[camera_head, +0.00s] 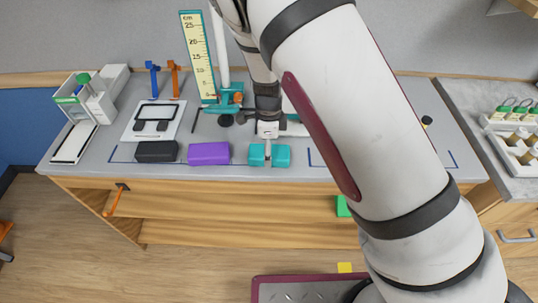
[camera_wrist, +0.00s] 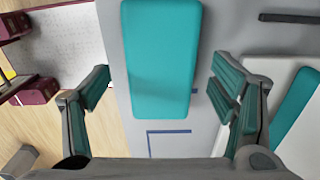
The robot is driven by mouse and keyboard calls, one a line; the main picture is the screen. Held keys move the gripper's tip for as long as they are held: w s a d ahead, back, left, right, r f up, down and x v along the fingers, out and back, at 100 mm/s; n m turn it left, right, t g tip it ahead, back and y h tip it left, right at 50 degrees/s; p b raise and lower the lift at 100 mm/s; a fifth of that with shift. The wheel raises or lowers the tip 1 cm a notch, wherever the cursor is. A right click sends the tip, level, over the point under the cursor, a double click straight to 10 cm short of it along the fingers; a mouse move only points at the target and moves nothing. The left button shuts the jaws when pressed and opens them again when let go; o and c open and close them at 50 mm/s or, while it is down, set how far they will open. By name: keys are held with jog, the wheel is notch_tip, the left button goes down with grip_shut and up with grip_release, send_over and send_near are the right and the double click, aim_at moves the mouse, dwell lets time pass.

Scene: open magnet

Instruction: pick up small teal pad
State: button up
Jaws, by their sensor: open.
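The small teal pad (camera_head: 282,155) lies at the front of the table, right of the purple block. My gripper (camera_head: 268,150) is over it from above, and one finger hides the middle of the pad. In the wrist view the teal pad (camera_wrist: 162,45) runs lengthwise between the two fingers of my open gripper (camera_wrist: 161,82). Gaps show between the pad and both fingers. Its near end is not covered. I cannot tell how far the fingertips are above the table.
The purple block (camera_head: 209,154) and black block (camera_head: 156,151) lie left in the same row. A ruler (camera_head: 198,55) stands upright behind, beside a teal-based stand. Blue lines mark the table. A green object (camera_head: 342,206) shows below.

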jog(key=shift+f, duration=0.9)
jog(key=shift+c, duration=0.3)
jog(key=c, duration=1.1)
jog(key=shift+r, duration=0.15)
